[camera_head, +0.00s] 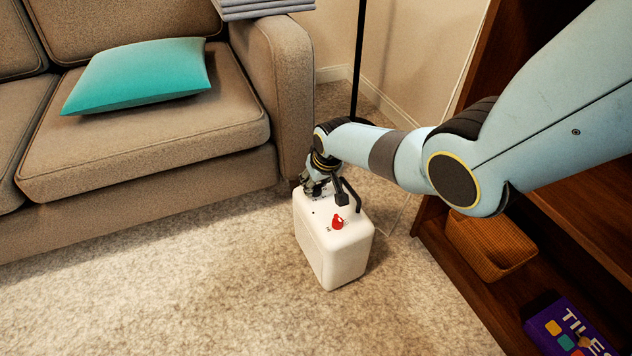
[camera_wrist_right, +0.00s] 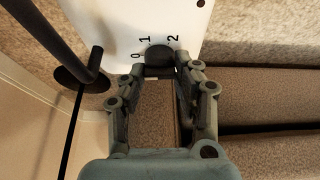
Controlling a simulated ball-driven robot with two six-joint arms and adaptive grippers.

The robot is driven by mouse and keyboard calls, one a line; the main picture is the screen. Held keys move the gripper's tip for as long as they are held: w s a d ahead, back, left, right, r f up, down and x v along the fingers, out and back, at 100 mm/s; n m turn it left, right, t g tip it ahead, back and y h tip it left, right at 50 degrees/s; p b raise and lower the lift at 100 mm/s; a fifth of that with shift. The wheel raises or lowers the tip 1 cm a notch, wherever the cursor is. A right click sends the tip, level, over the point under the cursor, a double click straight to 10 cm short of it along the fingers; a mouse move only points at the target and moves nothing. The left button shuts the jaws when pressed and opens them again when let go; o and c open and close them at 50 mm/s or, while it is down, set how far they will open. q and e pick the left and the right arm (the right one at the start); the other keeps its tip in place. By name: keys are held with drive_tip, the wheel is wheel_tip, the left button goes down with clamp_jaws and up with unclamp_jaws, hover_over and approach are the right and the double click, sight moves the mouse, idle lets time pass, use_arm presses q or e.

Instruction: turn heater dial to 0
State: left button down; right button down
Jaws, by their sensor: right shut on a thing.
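The white heater (camera_head: 335,250) stands upright on the carpet by the sofa's end. My right gripper (camera_head: 314,186) is at the far end of the heater's top. In the right wrist view, my right gripper (camera_wrist_right: 160,70) is shut on a dark dial (camera_wrist_right: 159,54), with a finger on each side. The marks 0, 1 and 2 are printed around this dial on the white heater top (camera_wrist_right: 120,20). I cannot tell which mark the dial points to. My left gripper is not in view.
A brown sofa (camera_head: 150,145) with a teal cushion (camera_head: 140,75) stands at the left. A black pole (camera_head: 358,60) rises behind the heater. A wooden shelf with a woven basket (camera_head: 490,245) and a purple box (camera_head: 565,330) is at the right. The front carpet is clear.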

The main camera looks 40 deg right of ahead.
idle(0.4)
drive_tip(key=c, duration=1)
unclamp_jaws()
drive_tip(key=shift+o, duration=0.2)
drive_tip(key=shift+r, duration=0.15)
drive_tip(key=v, duration=1.1)
drive_tip(key=shift+s+r, duration=0.15)
drive_tip(key=shift+r, duration=0.2)
